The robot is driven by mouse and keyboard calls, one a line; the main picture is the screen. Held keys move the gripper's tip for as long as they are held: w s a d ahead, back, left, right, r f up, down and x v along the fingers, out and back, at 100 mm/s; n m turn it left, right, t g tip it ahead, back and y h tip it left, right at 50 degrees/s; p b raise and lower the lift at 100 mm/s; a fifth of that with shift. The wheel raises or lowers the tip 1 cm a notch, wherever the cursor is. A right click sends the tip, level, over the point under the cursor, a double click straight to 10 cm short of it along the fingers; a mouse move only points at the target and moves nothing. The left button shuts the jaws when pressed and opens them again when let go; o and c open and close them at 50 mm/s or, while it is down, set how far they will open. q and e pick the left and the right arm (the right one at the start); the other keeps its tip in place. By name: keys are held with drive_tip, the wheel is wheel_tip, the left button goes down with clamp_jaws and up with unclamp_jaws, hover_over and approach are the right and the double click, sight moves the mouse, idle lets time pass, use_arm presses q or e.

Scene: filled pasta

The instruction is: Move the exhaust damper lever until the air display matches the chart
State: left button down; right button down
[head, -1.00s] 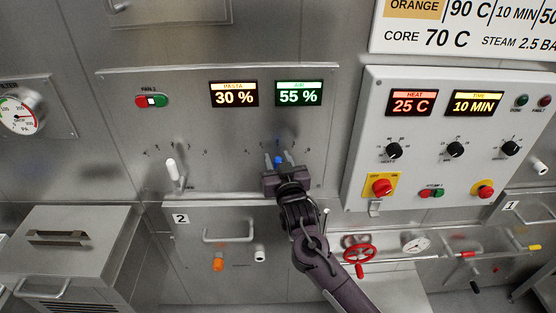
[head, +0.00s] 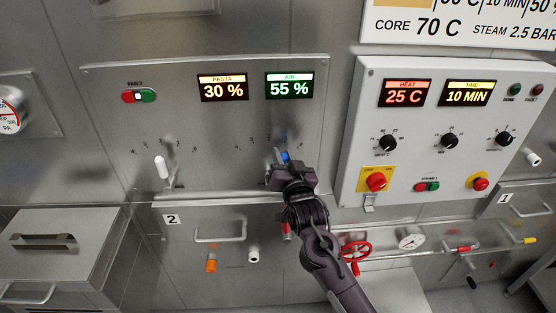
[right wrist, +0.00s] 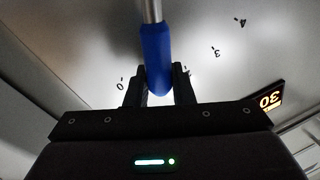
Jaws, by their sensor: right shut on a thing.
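The exhaust damper lever has a blue handle (head: 285,156) on the steel panel (head: 230,130), below the green AIR display (head: 289,85), which reads 55 %. My right gripper (head: 281,160) is at this lever and hides its lower part. In the right wrist view the blue handle (right wrist: 157,50) sits between the two fingers (right wrist: 158,88), which are shut on it; scale numerals 0, 3 and 4 show behind. The chart (head: 460,25) at the top right is cut off by the frame; a value starting with 50 shows at its edge. My left gripper is not in view.
The control box (head: 440,140) with knobs and red switches is close to the right. A red valve wheel (head: 355,252) is below.

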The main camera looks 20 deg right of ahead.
drive_tip(key=c, duration=1.3)
unclamp_jaws()
drive_tip(key=s+b, duration=0.1)
drive_tip(key=s, duration=0.3)
drive_tip(key=s+b, duration=0.1)
drive_tip(key=s, duration=0.1)
drive_tip(key=shift+s+a+f+b, duration=0.35)
drive_tip(key=shift+s, duration=0.05)
drive_tip(key=shift+s+r, duration=0.1)
drive_tip(key=shift+s, duration=0.4)
